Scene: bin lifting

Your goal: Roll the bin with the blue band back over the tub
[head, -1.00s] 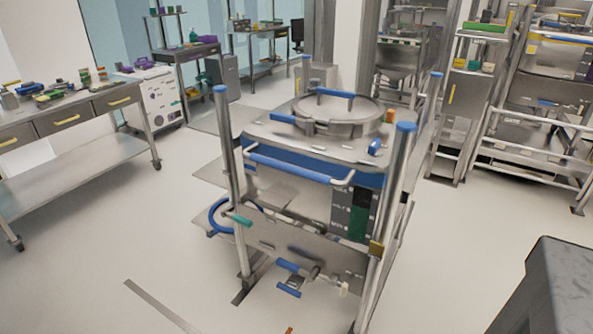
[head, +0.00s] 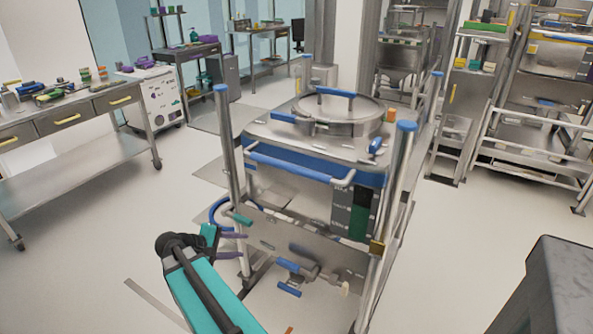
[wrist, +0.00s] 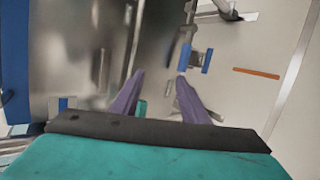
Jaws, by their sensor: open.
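The bin with the blue band (head: 317,165) stands in the middle of the head view, a steel box with a round lid (head: 340,108) and blue handles, on a frame with blue-capped posts. A teal handle (head: 240,219) sticks out at its left front post. A blue-handled valve (head: 290,266) is low on its front; its blue handle also shows in the wrist view (wrist: 208,60). My gripper (head: 246,246) is open, its purple fingers pointing at the bin's lower left front, just below the teal handle in the picture. In the wrist view nothing is clearly held between the fingertips (wrist: 160,77). I cannot identify the tub with certainty.
A steel workbench (head: 95,152) with drawers stands at left. A yellow-banded bin (head: 563,39) in a frame is at back right. A dark grey block (head: 560,290) fills the lower right corner. Open floor lies left and right of the bin.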

